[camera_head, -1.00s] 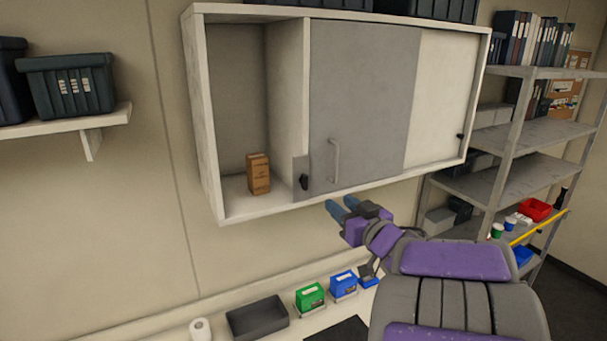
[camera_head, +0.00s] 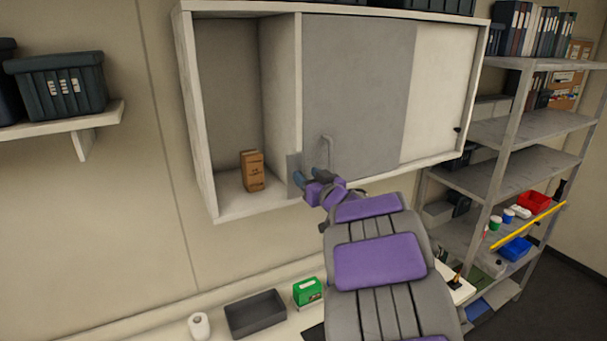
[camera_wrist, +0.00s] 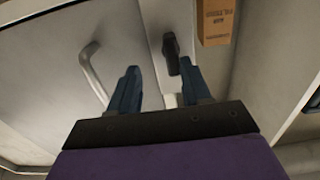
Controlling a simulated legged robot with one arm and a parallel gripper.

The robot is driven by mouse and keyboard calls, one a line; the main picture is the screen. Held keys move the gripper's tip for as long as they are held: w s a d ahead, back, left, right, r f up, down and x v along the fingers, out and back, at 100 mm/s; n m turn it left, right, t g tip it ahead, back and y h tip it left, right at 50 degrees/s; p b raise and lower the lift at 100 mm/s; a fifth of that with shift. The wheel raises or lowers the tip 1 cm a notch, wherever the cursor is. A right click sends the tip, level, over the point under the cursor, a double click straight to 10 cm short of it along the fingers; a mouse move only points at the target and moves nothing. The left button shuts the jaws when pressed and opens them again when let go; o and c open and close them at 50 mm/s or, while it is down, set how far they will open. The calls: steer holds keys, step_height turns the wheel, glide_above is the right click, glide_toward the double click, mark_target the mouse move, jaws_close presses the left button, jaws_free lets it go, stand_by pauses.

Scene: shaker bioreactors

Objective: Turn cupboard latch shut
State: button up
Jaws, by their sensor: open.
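The wall cupboard has a grey sliding door (camera_head: 357,85) with a curved handle (camera_head: 328,150). In the wrist view the handle (camera_wrist: 92,72) lies left of my gripper. The black latch (camera_wrist: 171,54) is on a plate at the door's left edge; in the wrist view it appears just beyond and between my fingertips, nearer the right finger. Whether it touches a finger I cannot tell. My gripper (camera_wrist: 160,80) has blue fingers spread apart with nothing held. In the head view my gripper (camera_head: 308,179) is at the door's lower left corner and hides the latch.
A brown box (camera_head: 252,171) stands in the open left compartment. Below are a grey tray (camera_head: 256,314), a green box (camera_head: 307,291) and a white roll (camera_head: 199,326). A metal shelf rack (camera_head: 520,125) stands at right. A wall shelf (camera_head: 75,118) is at left.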

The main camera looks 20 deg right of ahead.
steer(key=shift+w+r, duration=0.15)
steer(key=shift+w, duration=0.15)
steer(key=shift+w+a, duration=0.35)
steer(key=shift+a, duration=0.55)
steer(key=shift+s+a, duration=0.1)
steer(key=shift+a, duration=0.3)
steer(key=shift+c, duration=1)
steer(key=shift+d, duration=0.75)
steer(key=c, duration=0.4)
steer(key=shift+a, duration=0.25)
jaws_close()
